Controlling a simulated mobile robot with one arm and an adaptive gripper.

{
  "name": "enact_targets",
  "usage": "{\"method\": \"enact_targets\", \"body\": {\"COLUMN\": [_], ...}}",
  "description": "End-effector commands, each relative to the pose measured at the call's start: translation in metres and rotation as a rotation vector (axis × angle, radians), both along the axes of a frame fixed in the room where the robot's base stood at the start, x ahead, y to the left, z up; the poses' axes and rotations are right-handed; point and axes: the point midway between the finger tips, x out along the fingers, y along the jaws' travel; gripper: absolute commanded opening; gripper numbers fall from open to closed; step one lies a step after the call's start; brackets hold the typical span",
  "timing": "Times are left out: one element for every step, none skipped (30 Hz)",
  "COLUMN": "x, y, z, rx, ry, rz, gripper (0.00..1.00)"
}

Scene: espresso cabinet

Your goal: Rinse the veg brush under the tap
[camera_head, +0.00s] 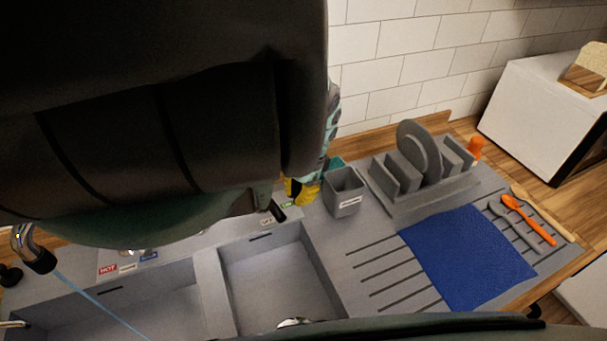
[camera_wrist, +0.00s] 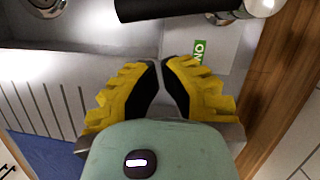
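I cannot make out the veg brush in either view. The tap (camera_head: 36,255) is at the left of the head view, and a thin blue stream runs down from its spout. My gripper (camera_wrist: 161,63) has yellow fingers with black pads; its tips are together, with nothing visible between them. In the head view its yellow fingers (camera_head: 302,190) show just left of the grey caddy, behind the right basin, partly hidden by my arm. A green label (camera_wrist: 200,50) lies just beyond the fingertips in the wrist view.
The left basin (camera_head: 110,305) and right basin (camera_head: 275,275) lie in front. The grey caddy (camera_head: 343,190), dish rack (camera_head: 425,195) with a plate, blue cloth (camera_head: 470,258) and orange utensil (camera_head: 528,222) are to the right. A dark cylinder (camera_wrist: 185,8) crosses the wrist view's top.

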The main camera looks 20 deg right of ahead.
Motion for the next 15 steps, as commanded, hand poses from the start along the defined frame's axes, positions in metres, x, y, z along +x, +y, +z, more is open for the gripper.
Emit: {"method": "enact_targets", "body": {"x": [0.001,0.003,0.004,0.003,0.003,0.004,0.005,0.005,0.005,0.006,0.007,0.006,0.007,0.007,0.008], "y": [-0.007,-0.007,-0.007,-0.008,-0.008,-0.009,-0.009,-0.011,-0.013,-0.014,-0.015,-0.015,-0.017,-0.019,-0.02], "z": [0.001,0.008,0.013,0.016,0.02,0.025,0.029,0.033,0.038,0.042,0.047,0.052,0.056,0.06,0.066], "rx": [-0.002,-0.001,0.0,0.001,0.002,0.004,0.004,0.002,0.001,0.001,0.001,0.004,0.002,0.0,0.001], "ry": [-0.003,-0.003,-0.003,-0.002,-0.001,-0.003,-0.005,-0.006,-0.004,-0.005,-0.005,-0.006,-0.005,-0.005,-0.006], "rz": [-0.002,-0.001,0.0,-0.001,-0.001,0.001,0.002,0.002,0.003,0.004,0.005,0.004,0.005,0.006,0.007], "gripper": [0.0,0.0,0.0,0.0,0.0,0.0,0.0,0.0,0.0,0.0,0.0,0.0,0.0,0.0,0.0]}}
